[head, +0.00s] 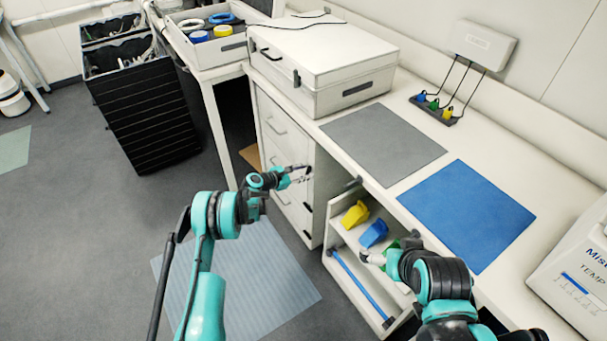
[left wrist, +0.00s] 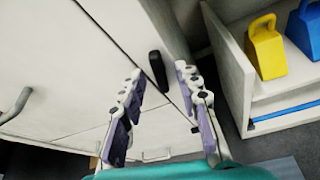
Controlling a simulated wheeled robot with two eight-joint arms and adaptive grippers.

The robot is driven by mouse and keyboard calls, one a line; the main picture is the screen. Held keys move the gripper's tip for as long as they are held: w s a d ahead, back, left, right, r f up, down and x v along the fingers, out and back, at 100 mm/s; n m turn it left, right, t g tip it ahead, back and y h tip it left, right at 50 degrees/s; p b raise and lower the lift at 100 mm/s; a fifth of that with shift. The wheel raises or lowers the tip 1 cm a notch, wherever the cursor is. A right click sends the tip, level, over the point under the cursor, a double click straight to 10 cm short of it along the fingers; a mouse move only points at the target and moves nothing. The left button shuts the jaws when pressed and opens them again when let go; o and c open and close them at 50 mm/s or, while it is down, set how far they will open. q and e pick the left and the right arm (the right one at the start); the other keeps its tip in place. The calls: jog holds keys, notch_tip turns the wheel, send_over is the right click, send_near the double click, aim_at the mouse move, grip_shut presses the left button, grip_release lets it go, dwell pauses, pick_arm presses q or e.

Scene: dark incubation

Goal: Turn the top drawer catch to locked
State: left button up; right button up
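The drawer cabinet (head: 285,150) stands under the bench, with pale drawer fronts and bar handles. In the left wrist view a black catch (left wrist: 158,70) sits near the front's edge, just beyond and between my left fingertips. A second small dark catch (left wrist: 195,130) shows lower, partly behind a finger. My left gripper (head: 303,173) is open at the cabinet's right edge; its parted fingers (left wrist: 158,85) hold nothing. It hides the upper catch in the head view, where a lower catch (head: 308,207) shows. My right gripper (head: 370,258) is by the open shelf; its fingers are unclear.
A white case (head: 325,65) and grey mat (head: 383,143) lie on the bench.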

pick_arm(q)
grip_shut()
dwell(0.3)
jog(key=shift+s+d+f+m+t+y, duration=0.15)
jog(key=shift+m+t, duration=0.25)
jog(key=shift+m, duration=0.2)
jog(key=shift+r+m+t+y, duration=0.15)
jog(key=shift+m+t, duration=0.25)
jog(key=shift+m, duration=0.2)
jog(key=shift+s+f+m+t, duration=0.1)
jog(key=shift+f+m+t, duration=0.1)
jog(key=shift+m+t, duration=0.75)
jog(key=shift+m+g, duration=0.25)
jog(key=shift+m, duration=0.1)
grip_release()
